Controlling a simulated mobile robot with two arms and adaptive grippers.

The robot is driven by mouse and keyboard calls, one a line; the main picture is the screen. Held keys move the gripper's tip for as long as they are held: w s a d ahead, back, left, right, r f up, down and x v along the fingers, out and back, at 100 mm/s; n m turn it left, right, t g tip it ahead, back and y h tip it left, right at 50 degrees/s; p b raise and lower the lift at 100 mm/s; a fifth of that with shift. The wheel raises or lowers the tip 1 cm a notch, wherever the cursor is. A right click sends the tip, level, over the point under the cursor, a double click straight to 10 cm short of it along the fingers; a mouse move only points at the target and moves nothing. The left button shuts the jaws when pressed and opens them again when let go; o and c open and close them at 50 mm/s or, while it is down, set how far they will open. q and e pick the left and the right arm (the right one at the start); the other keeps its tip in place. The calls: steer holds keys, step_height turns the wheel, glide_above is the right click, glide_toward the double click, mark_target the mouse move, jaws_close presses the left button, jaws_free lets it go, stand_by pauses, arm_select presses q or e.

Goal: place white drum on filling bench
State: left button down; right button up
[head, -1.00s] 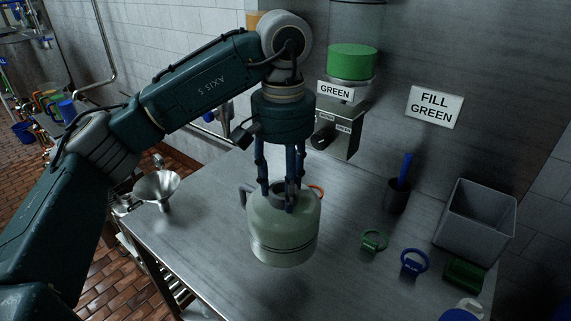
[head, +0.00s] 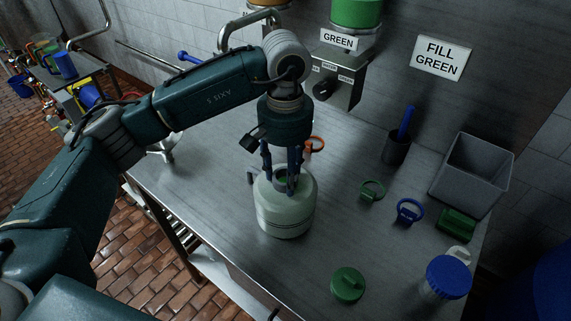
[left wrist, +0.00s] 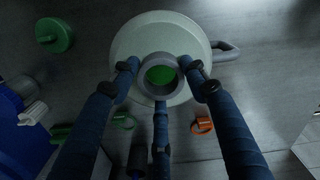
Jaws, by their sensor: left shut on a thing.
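The white drum (head: 287,208) is a pale, squat can with a raised neck and a side handle. It is upright over the filling bench (head: 330,225), near its front edge; I cannot tell whether its base touches the steel top. My left gripper (head: 279,183) points straight down and is shut on the drum's neck. In the left wrist view the fingers (left wrist: 162,85) surround the grey neck, with green showing inside its opening, and the pale drum top (left wrist: 130,45) spreads behind. My right gripper is out of view.
Orange (head: 314,143), green (head: 372,190) and blue (head: 408,210) ring tags lie behind and right of the drum. A green lid (head: 348,285), blue-lidded jar (head: 447,280), grey bin (head: 472,175) and dark cup (head: 396,147) stand rightward. The green dispenser (head: 355,14) is at the wall.

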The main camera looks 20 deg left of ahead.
arm_select(q)
steer(key=c, duration=0.9)
jaws_free()
steer(key=shift+s, duration=0.1)
steer(key=shift+r, duration=0.15)
steer(key=shift+r+b, duration=0.3)
steer(key=shift+r, duration=0.05)
step_height(320, 180, up, 11)
steer(key=shift+r+b, duration=0.1)
steer(key=shift+b, duration=1.05)
